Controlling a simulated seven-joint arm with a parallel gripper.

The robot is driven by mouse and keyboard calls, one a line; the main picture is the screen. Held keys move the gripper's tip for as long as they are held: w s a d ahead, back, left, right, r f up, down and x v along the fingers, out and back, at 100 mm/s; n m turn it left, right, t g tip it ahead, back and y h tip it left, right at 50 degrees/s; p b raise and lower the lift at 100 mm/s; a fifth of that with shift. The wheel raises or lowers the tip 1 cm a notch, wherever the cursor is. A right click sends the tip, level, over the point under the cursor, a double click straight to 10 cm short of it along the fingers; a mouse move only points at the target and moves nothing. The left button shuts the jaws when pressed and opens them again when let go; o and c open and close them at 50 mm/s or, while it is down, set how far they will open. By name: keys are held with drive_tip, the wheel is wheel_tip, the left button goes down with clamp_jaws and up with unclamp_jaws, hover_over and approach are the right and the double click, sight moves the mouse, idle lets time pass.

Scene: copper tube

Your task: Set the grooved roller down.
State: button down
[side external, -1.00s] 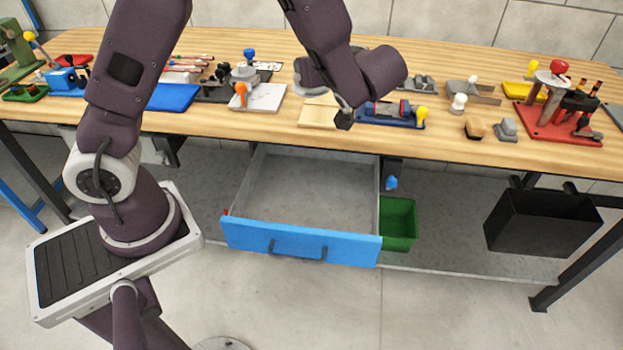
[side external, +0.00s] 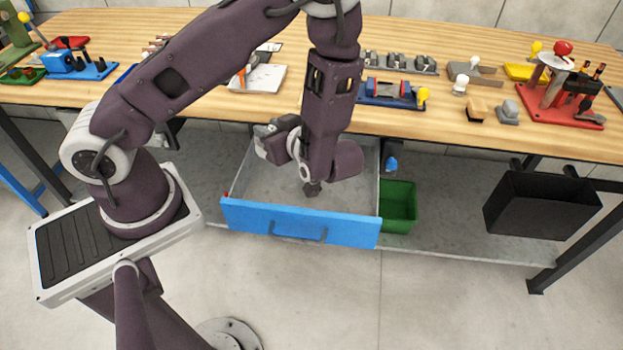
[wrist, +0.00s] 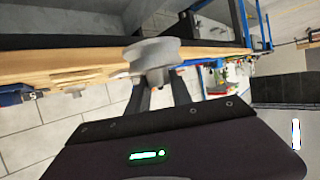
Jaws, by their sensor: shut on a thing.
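The grooved roller (wrist: 152,54) is a pale grey, round, flanged piece. In the wrist view it sits at the tips of my gripper (wrist: 158,80), whose two dark fingers are shut on it. In the side view my gripper (side external: 265,142) is turned toward the left, over the back part of the open drawer and close to the bench's front edge. The roller is too small there to make out clearly. In the wrist view it shows against the bench edge, and I see no surface touching it.
The open drawer has a blue front (side external: 300,222) and an empty-looking grey floor (side external: 255,190). A green bin (side external: 398,205) stands to its right, and a black box (side external: 538,205) hangs farther right. The wooden bench (side external: 440,120) holds several fixtures, including a blue one (side external: 390,94).

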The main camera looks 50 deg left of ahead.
wheel_tip(320, 180, down, 13)
drive_tip(key=shift+f, duration=0.1)
drive_tip(key=shift+f, duration=0.6)
drive_tip(key=c, duration=1.1)
unclamp_jaws()
drive_tip(key=shift+c, duration=0.2)
